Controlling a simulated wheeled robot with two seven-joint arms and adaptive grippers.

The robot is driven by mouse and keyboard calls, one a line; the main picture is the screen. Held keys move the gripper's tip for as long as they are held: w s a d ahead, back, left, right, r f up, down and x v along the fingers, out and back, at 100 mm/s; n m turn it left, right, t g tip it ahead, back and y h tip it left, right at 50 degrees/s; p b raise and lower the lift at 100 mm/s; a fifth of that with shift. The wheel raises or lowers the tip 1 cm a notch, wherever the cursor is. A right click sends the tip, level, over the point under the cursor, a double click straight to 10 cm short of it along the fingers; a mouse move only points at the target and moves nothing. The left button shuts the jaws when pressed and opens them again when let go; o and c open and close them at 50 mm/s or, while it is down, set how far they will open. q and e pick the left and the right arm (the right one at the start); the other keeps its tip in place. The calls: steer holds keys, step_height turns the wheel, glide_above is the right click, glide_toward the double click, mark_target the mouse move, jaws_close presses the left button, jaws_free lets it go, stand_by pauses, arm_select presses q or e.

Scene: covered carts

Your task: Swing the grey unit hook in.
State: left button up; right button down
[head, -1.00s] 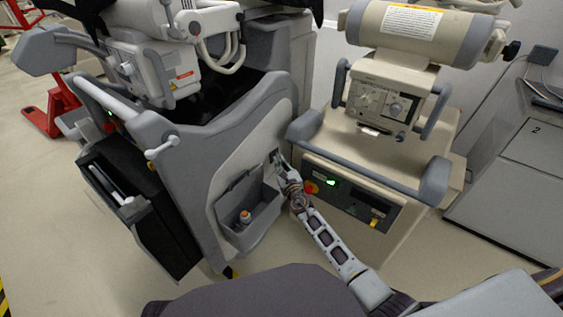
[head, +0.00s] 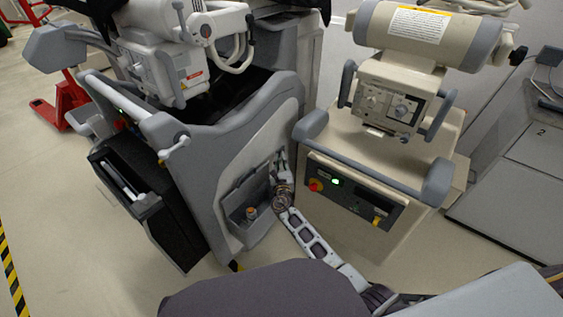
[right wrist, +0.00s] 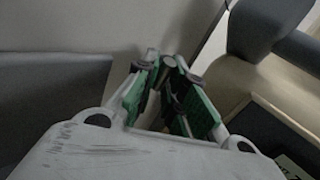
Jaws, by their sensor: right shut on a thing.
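The grey unit (head: 205,140) stands left of centre in the head view, with a pale side panel and a small open bin (head: 238,205) on it. My right gripper (head: 279,163) is at the upper right of this panel, just above and right of the bin. It is shut on the grey unit hook, which is small and mostly hidden by the fingers. In the right wrist view the green-padded fingers (right wrist: 168,72) close together at their tips, with a small grey end of the hook (right wrist: 151,54) between or just beyond them. My left gripper is out of view.
A beige unit (head: 345,160) with grey bumper bars and a control panel (head: 352,190) stands close on the right, leaving a narrow gap beside my right gripper. A red pallet truck (head: 62,110) is at the far left. Floor is clear at lower left.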

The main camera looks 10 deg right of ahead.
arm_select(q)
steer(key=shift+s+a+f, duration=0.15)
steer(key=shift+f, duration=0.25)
arm_select(e)
steer(key=shift+w+a+h, duration=0.1)
steer(key=shift+a+h, duration=0.2)
steer(key=shift+a, duration=0.15)
steer(key=c, duration=1.5)
jaws_free()
steer(key=shift+d, duration=0.2)
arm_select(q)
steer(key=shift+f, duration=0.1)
arm_select(e)
steer(key=shift+d+y, duration=0.25)
steer(key=shift+y, duration=0.15)
